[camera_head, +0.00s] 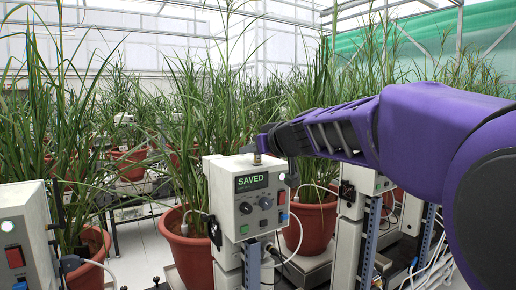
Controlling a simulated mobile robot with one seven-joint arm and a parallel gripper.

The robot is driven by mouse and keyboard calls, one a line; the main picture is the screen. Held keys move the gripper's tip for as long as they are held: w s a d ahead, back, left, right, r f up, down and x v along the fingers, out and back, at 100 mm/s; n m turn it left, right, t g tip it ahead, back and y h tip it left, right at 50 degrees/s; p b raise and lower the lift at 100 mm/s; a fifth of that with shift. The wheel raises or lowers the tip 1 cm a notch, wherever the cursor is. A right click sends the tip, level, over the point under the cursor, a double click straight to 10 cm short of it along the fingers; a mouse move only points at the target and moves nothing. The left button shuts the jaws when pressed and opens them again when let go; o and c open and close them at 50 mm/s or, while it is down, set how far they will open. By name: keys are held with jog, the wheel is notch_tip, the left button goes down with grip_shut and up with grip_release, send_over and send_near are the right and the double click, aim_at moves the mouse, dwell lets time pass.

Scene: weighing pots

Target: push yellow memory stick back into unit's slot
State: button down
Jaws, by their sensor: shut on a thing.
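The unit (225,205) is a pale box on a post at the centre, with a green display (251,182) reading SAVED, dark knobs and a red switch on its front. My gripper (257,150) comes in from the right, low over the unit's top. A small dull-yellow piece, which looks like the memory stick (257,159), shows just under the fingertips at the unit's top edge. My gripper is shut on it. The slot is hidden, and I cannot tell how deep the stick sits.
Potted grass plants in red pots (189,246) stand around the unit. Another pale box (23,240) with a red switch is at the left edge. Cables and posts (368,243) stand at the right, below my arm. Light floor shows at left centre.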

jog(key=shift+f, duration=0.15)
jog(key=c, duration=0.7)
grip_release()
